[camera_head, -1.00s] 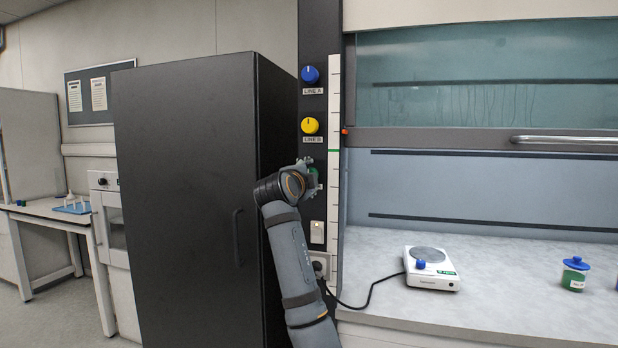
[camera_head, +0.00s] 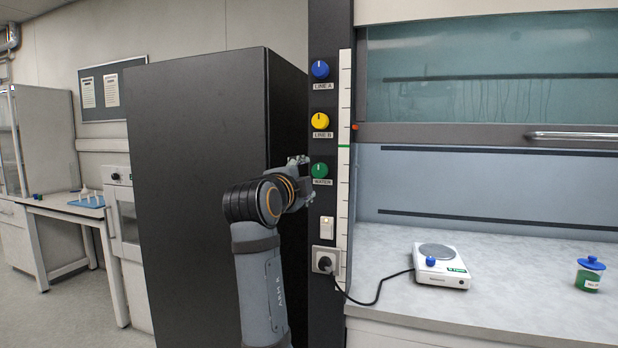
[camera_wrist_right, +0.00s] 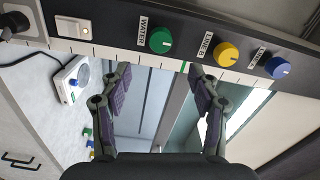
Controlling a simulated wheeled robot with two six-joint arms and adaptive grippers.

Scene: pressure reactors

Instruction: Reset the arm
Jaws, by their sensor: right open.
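My right arm rises from the bottom in the head view. Its gripper (camera_head: 300,178) is just left of the green WATER knob (camera_head: 319,170) on the dark panel. In the right wrist view the gripper (camera_wrist_right: 160,80) is open and empty, its fingers spread apart. The green knob (camera_wrist_right: 160,40) shows beyond the fingertips, apart from them. The yellow LINE B knob (camera_head: 320,121) and blue LINE A knob (camera_head: 320,70) sit above the green one. My left gripper is not in view.
A tall black cabinet (camera_head: 200,190) stands left of my arm. A white switch (camera_head: 327,228) and a plugged socket (camera_head: 325,261) are below the knobs. A hotplate (camera_head: 440,268) and a green jar with blue lid (camera_head: 589,274) stand on the hood bench at right.

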